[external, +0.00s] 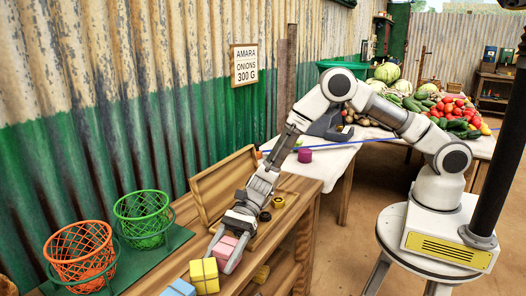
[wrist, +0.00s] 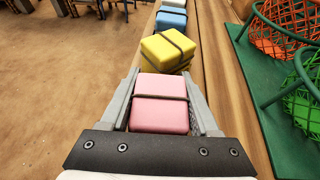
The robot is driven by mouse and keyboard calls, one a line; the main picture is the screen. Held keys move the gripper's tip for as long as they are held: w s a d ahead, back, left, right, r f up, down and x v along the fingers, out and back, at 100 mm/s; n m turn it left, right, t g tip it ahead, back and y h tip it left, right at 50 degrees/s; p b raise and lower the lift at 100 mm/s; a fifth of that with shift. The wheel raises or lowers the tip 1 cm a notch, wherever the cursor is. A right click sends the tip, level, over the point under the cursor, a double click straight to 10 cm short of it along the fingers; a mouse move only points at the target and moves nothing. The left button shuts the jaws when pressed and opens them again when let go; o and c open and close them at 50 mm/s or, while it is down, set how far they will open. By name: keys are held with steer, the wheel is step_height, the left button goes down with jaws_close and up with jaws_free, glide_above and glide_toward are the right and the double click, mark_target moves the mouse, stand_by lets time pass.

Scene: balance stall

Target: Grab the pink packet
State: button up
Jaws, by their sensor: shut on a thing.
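The pink packet (wrist: 160,104) has a dark band around it and sits between the two fingers of my gripper (wrist: 163,100) in the wrist view. My gripper is shut on it. In the external view the pink packet (external: 224,250) shows at the front of the wooden counter, with my gripper (external: 228,252) around it. I cannot tell whether the packet touches the counter. The yellow packet (wrist: 167,51) is just beyond it in the wrist view, and it also shows in the external view (external: 204,276).
A blue packet (external: 179,288) lies past the yellow one. An orange basket (external: 80,255) and a green basket (external: 143,218) stand on a green mat beside the packets. Produce fills a far table.

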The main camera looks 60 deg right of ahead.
jaws_close()
steer(key=shift+r, duration=0.1)
